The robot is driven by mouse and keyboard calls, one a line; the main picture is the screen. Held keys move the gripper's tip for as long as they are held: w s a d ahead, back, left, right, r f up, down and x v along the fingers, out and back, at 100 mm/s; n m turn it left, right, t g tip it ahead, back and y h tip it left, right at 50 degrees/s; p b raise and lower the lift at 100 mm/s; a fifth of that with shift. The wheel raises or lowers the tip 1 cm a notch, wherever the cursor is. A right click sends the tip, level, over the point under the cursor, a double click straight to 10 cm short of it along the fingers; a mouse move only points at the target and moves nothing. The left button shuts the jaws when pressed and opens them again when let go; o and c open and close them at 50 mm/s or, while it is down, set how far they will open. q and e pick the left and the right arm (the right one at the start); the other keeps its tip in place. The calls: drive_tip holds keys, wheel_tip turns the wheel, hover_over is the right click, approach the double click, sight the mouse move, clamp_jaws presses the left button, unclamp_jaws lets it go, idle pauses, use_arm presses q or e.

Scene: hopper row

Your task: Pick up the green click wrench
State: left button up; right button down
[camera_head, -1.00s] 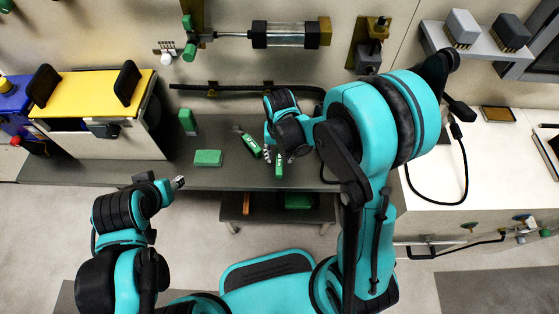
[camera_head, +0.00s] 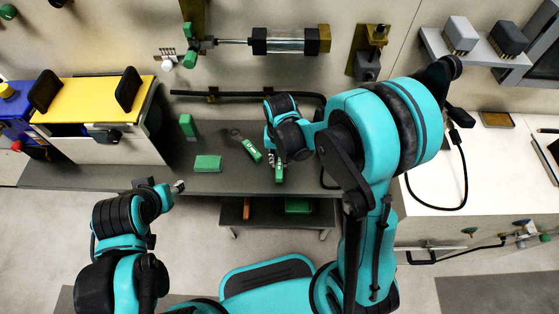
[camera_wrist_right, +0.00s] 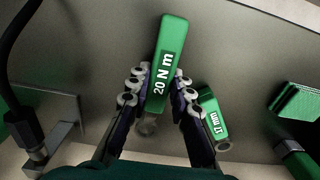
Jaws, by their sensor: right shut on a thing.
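The green click wrench, its handle marked "20 N m" (camera_wrist_right: 168,62), lies between the fingers of my right gripper (camera_wrist_right: 153,95) in the right wrist view. The fingers touch both sides of its handle. In the head view the wrench's green end (camera_head: 279,173) shows just below my right gripper (camera_head: 279,156), over the grey bench. A second green-handled tool (camera_head: 252,150) with a ring end lies just left of it; in the wrist view this tool (camera_wrist_right: 212,115) is right of the fingers. My left gripper (camera_head: 178,186) is off the bench's front edge; its jaw opening is too small to tell.
A flat green block (camera_head: 207,163) and an upright green block (camera_head: 187,125) stand left on the bench (camera_head: 225,183). A dark hose (camera_head: 240,91) runs along the back wall. A yellow-topped unit (camera_head: 85,95) bounds the left; a white counter (camera_head: 450,180) is at right.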

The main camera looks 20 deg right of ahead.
drive_tip(key=r, duration=0.1)
drive_tip(key=r+p, duration=0.1)
drive_tip(key=r, duration=0.1)
drive_tip(key=shift+s+r, duration=0.25)
drive_tip(key=shift+r, duration=0.05)
drive_tip(key=s+d+r+p, duration=0.1)
drive_tip(key=s+r+p, duration=0.3)
drive_tip(key=s, duration=0.7)
wheel_tip(320, 180, up, 2)
drive_tip(key=shift+r, duration=0.1)
drive_tip(key=shift+s, duration=0.1)
drive_tip(key=c, duration=2.1)
unclamp_jaws()
clamp_jaws()
